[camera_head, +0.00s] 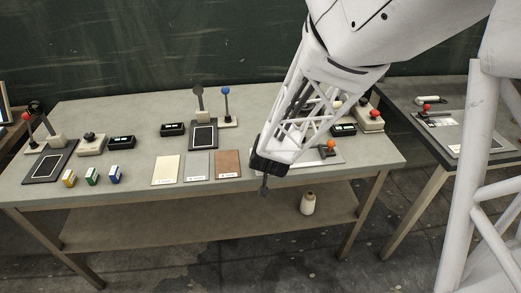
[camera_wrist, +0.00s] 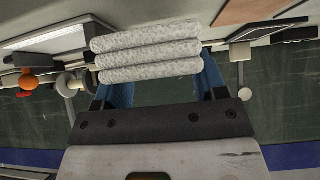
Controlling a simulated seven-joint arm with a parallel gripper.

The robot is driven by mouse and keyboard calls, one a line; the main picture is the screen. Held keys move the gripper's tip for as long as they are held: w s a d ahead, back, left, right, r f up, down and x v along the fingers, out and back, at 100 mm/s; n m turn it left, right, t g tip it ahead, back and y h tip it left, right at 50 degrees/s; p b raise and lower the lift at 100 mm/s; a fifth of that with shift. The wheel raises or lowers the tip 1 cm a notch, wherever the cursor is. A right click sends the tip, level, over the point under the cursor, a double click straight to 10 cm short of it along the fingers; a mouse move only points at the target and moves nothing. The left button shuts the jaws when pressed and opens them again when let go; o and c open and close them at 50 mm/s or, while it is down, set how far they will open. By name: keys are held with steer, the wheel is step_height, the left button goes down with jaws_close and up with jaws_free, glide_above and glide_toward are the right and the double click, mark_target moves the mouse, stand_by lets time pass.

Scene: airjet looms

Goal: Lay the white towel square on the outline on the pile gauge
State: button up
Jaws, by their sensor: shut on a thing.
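My gripper (camera_head: 264,186) hangs at the front edge of the table, right of the brown card. In the wrist view my gripper (camera_wrist: 163,84) has its blue fingers shut on the white towel (camera_wrist: 148,53), which looks like several stacked, textured white rolls. The towel cannot be made out in the head view. Dark plates with a pale rectangular outline lie on the table: one at left (camera_head: 49,164) by a red-knobbed lever, one at middle (camera_head: 203,136) by a blue-knobbed lever. I cannot tell which is the pile gauge. A plate with an orange knob (camera_head: 331,145) is partly hidden behind my arm.
Cream (camera_head: 165,169), grey (camera_head: 197,166) and brown (camera_head: 228,163) cards lie along the front. Small yellow, green and blue blocks (camera_head: 91,176) stand at left. Upright levers rise behind the middle plate. A cone (camera_head: 308,203) stands on the lower shelf. A second table (camera_head: 440,150) is at right.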

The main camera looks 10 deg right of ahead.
steer(key=s+d, duration=0.1)
steer(key=s, duration=0.7)
steer(key=shift+s+r, duration=0.3)
steer(key=shift+r, duration=0.1)
stand_by(0.3)
steer(key=w+a, duration=0.5)
steer(key=w+a+r, duration=0.1)
steer(key=w+a, duration=0.1)
steer(key=w, duration=0.1)
steer(key=shift+a, duration=0.15)
steer(key=w+a, duration=0.2)
steer(key=a, duration=0.1)
steer(key=w+a, duration=0.2)
steer(key=a, duration=0.1)
steer(key=w+a, duration=0.2)
steer(key=a, duration=0.1)
steer(key=shift+w+r, duration=0.15)
steer(key=shift+w, duration=0.05)
steer(key=shift+w, duration=0.1)
steer(key=w+a, duration=0.1)
steer(key=w, duration=0.4)
steer(key=w+a+f, duration=0.1)
steer(key=w+a, duration=0.1)
steer(key=w, duration=0.3)
steer(key=w+a, duration=0.2)
steer(key=w, duration=0.3)
steer(key=shift+f, duration=0.25)
steer(key=shift+f, duration=1.75)
steer(key=shift+f, duration=0.15)
